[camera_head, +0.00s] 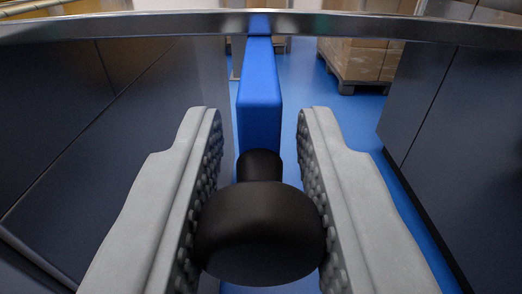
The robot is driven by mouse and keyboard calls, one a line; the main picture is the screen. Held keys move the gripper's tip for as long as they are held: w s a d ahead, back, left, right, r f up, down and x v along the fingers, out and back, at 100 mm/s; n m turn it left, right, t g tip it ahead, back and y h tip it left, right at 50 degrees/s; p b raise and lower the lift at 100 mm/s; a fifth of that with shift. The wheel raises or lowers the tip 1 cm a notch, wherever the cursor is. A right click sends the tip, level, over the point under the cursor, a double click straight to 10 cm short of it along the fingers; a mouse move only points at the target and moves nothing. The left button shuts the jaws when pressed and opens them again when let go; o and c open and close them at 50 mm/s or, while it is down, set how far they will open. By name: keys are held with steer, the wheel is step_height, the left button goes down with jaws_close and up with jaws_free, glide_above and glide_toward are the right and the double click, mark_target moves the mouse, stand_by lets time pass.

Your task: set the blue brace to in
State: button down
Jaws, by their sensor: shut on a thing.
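The blue brace (260,100) is a straight blue bar. It runs away from me up the middle of the view to a metal rail. Its near end carries a black rounded knob (260,235) on a short black neck. My gripper (260,125) has two grey fingers with studded inner faces, one on each side of the knob. The fingers are shut on the knob, which fills the space between them low in the view. The brace beyond the neck lies between the fingertips with gaps on both sides.
A metal rail (130,25) crosses the top of the view. Dark panels stand at left (110,120) and right (455,130). Boxes on a pallet (360,60) stand on the blue floor (300,75) beyond. Open floor shows between the brace and the right panel.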

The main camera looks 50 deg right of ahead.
steer(key=w+a, duration=0.7)
steer(key=w, duration=0.1)
steer(key=shift+w+a, duration=0.2)
steer(key=shift+w, duration=0.15)
steer(key=c, duration=1.2)
jaws_free()
